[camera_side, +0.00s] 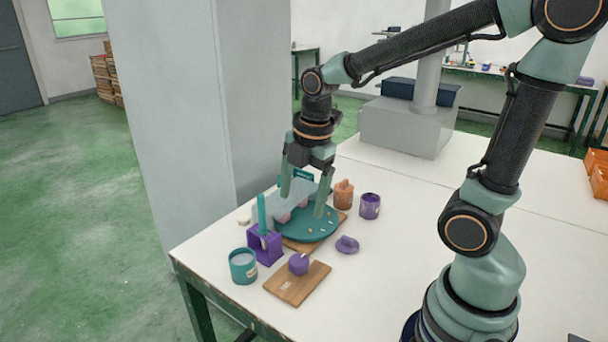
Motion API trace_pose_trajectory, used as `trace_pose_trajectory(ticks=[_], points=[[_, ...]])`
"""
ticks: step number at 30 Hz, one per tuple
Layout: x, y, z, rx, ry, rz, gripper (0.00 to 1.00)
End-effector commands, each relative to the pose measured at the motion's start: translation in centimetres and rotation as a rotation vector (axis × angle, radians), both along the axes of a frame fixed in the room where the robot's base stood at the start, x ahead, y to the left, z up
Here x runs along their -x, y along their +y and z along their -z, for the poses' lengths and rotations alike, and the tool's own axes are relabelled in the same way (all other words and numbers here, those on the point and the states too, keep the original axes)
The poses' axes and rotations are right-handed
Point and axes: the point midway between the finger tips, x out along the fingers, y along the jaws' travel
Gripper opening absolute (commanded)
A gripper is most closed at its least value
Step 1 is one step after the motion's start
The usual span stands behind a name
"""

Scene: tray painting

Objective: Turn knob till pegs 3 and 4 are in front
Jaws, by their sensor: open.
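A purple knob (299,265) stands on a small wooden board (289,291) near the front of the table. Behind it, a round teal turntable (316,232) rests on another wooden board. Small pale marks or pegs show on the disc, but their numbers are too small to read. Pinkish pieces (284,217) stand on the disc, partly hidden by my gripper. My gripper (303,201) is open and points down over the turntable, behind and apart from the knob. I cannot tell whether its fingers touch anything on the disc.
A purple block (266,248) with an upright teal stick and a teal cup (243,266) stand left of the knob. A purple piece (347,244) lies to its right. An orange jar (343,194) and purple cup (370,206) stand behind. The table's right part is mostly clear.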

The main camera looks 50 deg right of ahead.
Motion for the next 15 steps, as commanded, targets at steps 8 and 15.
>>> trace_pose_trajectory(ticks=[8, 15], points=[[-1.1, -0.4, 3.0, 0.055, 0.121, -0.565, 0.85], [-1.4, -0.5, 4.1, 0.06, 0.158, -0.788, 0.85]])
